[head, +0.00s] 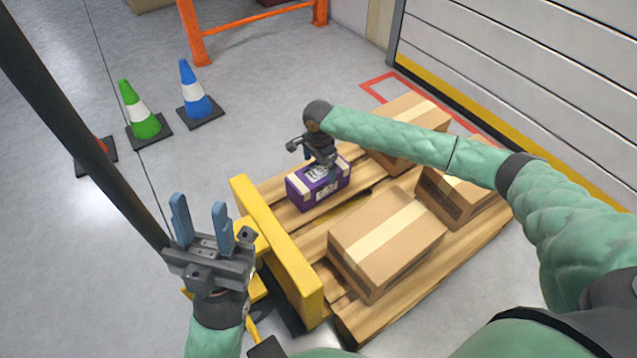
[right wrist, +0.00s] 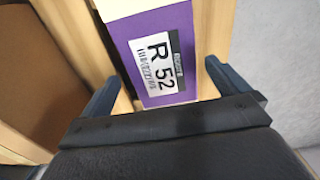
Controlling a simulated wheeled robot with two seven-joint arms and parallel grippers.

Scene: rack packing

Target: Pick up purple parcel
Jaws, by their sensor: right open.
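The purple parcel (head: 304,193) lies on the wooden pallet (head: 376,308), near its far left corner, in the head view. It has a white label and a pale tape strip. In the right wrist view the purple parcel (right wrist: 185,82) shows its label "R 52" between the fingers. My right gripper (right wrist: 160,85) is open, with one finger on each side of the parcel; I cannot tell whether they touch it. In the head view my right gripper (head: 322,172) is over the parcel and hides part of it. My left gripper (head: 203,222) is open and empty, left of the pallet.
Several brown cardboard boxes share the pallet, one in front (head: 385,240) and one behind (head: 410,115). A yellow bar (head: 280,255) stands along the pallet's left edge. Green (head: 140,112) and blue (head: 194,92) cones stand on the floor at left. A shutter door (head: 530,70) is at right.

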